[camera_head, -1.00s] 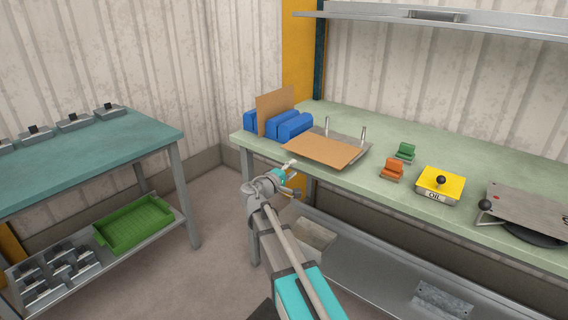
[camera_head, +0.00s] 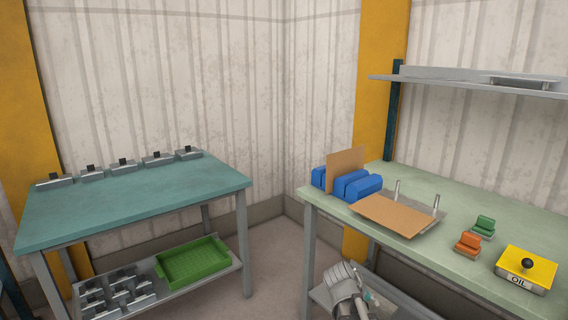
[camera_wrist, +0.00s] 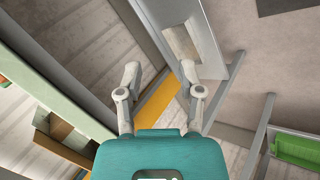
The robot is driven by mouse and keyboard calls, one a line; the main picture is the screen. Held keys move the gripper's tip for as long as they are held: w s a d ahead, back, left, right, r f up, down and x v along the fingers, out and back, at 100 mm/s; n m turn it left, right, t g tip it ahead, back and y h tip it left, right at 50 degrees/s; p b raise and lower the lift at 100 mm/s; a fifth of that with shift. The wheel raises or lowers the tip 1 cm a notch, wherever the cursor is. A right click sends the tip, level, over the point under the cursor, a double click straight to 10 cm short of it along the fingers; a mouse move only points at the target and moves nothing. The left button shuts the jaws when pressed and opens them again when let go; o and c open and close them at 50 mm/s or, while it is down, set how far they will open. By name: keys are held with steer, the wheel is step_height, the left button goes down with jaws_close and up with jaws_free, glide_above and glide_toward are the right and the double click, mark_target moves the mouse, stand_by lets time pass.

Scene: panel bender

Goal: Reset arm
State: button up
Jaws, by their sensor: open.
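My gripper (camera_wrist: 161,80) shows in the wrist view with its two grey fingers spread apart and nothing between them. In the head view my arm's end is low in the picture, in front of the right bench (camera_head: 466,262) and below its top. The fingertips are hard to make out there. The gripper touches no object that I can see.
A brown sheet (camera_head: 395,215) lies on a metal plate on the right bench, beside blue blocks (camera_head: 358,187) holding an upright sheet. Green, orange and yellow OIL (camera_head: 525,268) items stand further right. The teal table (camera_head: 130,201) stands left, a green tray (camera_head: 192,262) below. Floor between is clear.

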steer(key=s+a+f+m+g+y, duration=0.1)
steer(key=s+a+f+g+y, duration=0.25)
steer(key=s+a+y, duration=0.6)
step_height(320, 180, up, 15)
steer(key=d+h+p, duration=0.2)
steer(key=p, duration=1.3)
steer(key=shift+s+t+h, duration=0.35)
steer(key=shift+s, duration=0.05)
steer(key=shift+f, duration=0.1)
jaws_close()
steer(key=shift+a, duration=0.15)
